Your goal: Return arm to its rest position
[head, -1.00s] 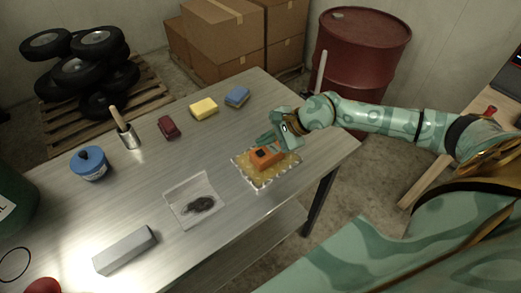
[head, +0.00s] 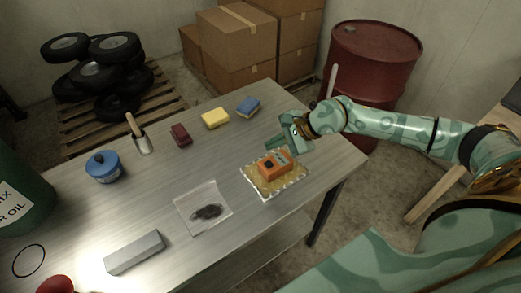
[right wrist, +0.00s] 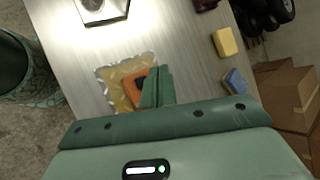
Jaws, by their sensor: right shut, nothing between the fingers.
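My right gripper (head: 288,145) is shut and empty. It hangs above the far right part of the metal table (head: 165,198). In the head view it is just beyond an orange block with a dark spot (head: 275,163), apart from it. My left gripper is not in view.
A clear bag with dark contents (head: 190,215), a grey bar (head: 135,252), a blue pot (head: 103,168), and red, yellow (head: 215,118) and blue (head: 248,106) blocks lie on the table. A red drum (head: 375,60) stands behind my right arm.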

